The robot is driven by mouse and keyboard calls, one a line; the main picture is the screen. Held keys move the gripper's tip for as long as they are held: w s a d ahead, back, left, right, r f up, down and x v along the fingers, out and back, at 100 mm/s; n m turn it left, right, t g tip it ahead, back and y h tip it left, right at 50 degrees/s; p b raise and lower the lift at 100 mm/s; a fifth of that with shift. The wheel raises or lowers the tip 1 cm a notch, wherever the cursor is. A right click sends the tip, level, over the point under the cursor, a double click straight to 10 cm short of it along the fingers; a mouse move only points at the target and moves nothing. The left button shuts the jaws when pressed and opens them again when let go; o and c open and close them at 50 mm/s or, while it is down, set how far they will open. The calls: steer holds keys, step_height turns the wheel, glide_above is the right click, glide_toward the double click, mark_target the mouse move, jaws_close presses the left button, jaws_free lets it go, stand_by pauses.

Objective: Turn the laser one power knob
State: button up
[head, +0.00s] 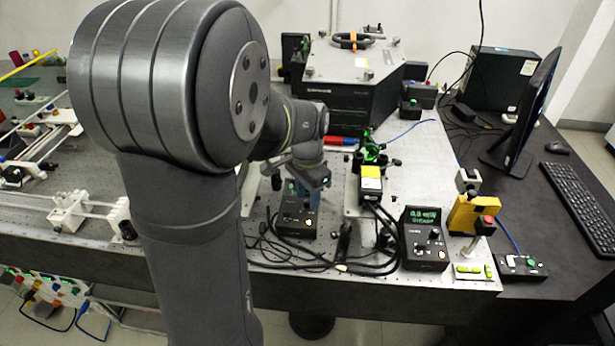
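My gripper (298,192) is small and dark in the head view, at the end of my arm, pointing down. It is over or just behind a black control box (296,222) on the optical bench, and I cannot tell whether it touches it. Its fingers are too small and partly hidden to show open or shut. The box has small controls on its face; I cannot make out which is the laser one power knob. A second black box (425,240) with a green lit display and knobs stands to the right. The display seems to read about 0.0 mW, but it is small.
Black cables (325,262) loop on the bench between the two boxes. A yellow-and-black module (370,184) stands between them, and a yellow mount (470,214) stands at the right. A large black instrument (350,90) is behind. My arm blocks the bench's left middle.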

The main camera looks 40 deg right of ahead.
mark_target(307, 200)
step_height(307, 200, up, 17)
stand_by(0.4)
steer(key=shift+f, duration=0.1)
stand_by(0.4)
step_height(307, 200, down, 17)
steer(key=shift+f, duration=0.15)
stand_by(0.3)
stand_by(0.4)
steer(key=shift+m, duration=0.7)
step_height(307, 200, up, 18)
steer(key=m, duration=0.7)
steer(key=shift+f, duration=0.2)
stand_by(1.7)
